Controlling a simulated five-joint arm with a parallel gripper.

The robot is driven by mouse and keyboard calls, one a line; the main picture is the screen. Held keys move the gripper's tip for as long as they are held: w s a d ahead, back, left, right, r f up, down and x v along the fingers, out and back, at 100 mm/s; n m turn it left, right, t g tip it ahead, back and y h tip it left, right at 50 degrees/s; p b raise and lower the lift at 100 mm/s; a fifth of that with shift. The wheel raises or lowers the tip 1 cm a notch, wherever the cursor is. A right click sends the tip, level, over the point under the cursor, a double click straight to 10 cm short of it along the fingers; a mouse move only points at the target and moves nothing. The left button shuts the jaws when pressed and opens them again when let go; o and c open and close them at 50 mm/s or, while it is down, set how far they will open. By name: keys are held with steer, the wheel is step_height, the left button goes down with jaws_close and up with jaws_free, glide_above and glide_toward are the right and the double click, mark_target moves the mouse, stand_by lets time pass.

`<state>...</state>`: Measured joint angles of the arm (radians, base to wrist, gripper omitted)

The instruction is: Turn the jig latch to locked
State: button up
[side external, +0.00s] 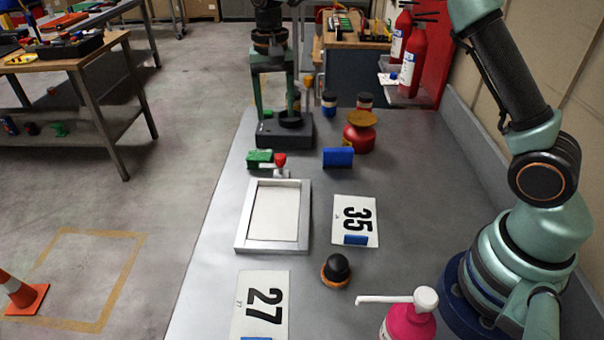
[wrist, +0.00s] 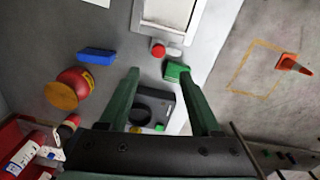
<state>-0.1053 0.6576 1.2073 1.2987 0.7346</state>
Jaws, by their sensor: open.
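The latch, a red knob (side external: 280,160) on a small silver piece, sits at the frame's far edge. The knob also shows in the wrist view (wrist: 158,48), with the silver piece beside it. Whether it is locked is unclear. My gripper (side external: 277,114) is open and empty, pointing down beyond the latch over a black device. In the wrist view its fingertips (wrist: 159,74) are spread, with the latch ahead of them.
A green block (side external: 260,157) sits just left of the latch, a blue block (side external: 338,157) to its right. A black device (side external: 271,139) and a red gold-topped pot (side external: 360,137) stand behind. Number cards 35 (side external: 342,212) and 27 (side external: 261,290) lie nearer. A black-domed knob (side external: 336,268) stands in front.

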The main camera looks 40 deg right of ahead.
mark_target(280, 155)
step_height(280, 155, down, 12)
steer(key=shift+s+d+r, duration=0.1)
steer(key=shift+d, duration=0.05)
stand_by(0.3)
jaws_close()
